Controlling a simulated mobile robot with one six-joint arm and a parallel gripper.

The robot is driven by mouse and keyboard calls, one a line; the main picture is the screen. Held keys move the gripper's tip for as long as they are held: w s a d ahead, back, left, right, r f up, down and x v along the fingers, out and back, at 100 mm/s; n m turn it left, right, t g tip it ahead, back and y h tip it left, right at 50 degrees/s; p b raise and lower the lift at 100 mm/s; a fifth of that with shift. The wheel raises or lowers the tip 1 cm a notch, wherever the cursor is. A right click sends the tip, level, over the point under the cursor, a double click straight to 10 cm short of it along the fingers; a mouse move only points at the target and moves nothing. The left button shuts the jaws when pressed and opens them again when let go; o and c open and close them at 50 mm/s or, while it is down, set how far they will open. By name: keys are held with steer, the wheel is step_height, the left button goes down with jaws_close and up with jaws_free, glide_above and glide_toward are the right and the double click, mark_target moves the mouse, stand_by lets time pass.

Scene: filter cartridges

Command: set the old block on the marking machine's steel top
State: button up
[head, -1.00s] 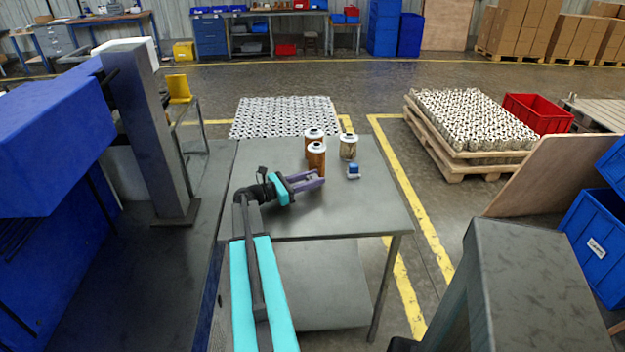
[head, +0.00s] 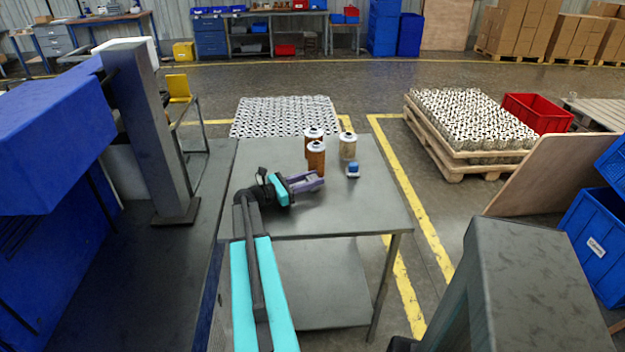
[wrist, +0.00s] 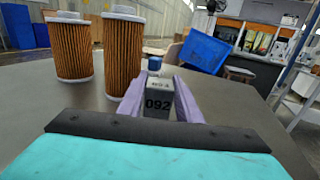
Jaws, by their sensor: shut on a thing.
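My gripper (head: 314,183) is low over the grey steel table, its purple fingers pointing right. In the wrist view the fingers (wrist: 157,98) are shut on a small grey block (wrist: 158,101) with a dark "092" on its face. In the head view the block is hidden by the fingers or too small to make out. No frame shows clearly whether it touches the table. A large blue machine (head: 50,130) with a grey column (head: 150,125) stands at the left; I cannot tell if it is the marking machine.
Two orange pleated filters (head: 316,160) and a paler one (head: 348,146) stand on the table (head: 300,222) just beyond my gripper. A small blue-topped object (head: 353,171) sits right of the fingertips. The table's front and right are clear. A dark steel box (head: 540,280) stands at the lower right.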

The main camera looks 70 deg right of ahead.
steer(key=o, duration=0.9)
steer(key=shift+s+a+f, duration=0.15)
steer(key=shift+f, duration=0.7)
steer(key=shift+r, duration=0.55)
steer(key=b+v, duration=0.1)
steer(key=v, duration=0.4)
steer(key=b+v, duration=0.1)
steer(key=v, duration=0.5)
steer(key=shift+w+d+r, duration=0.2)
steer(key=shift+d, duration=0.05)
steer(key=shift+w+a+r, duration=0.15)
steer(key=shift+w+a, duration=0.2)
steer(key=shift+a, duration=0.05)
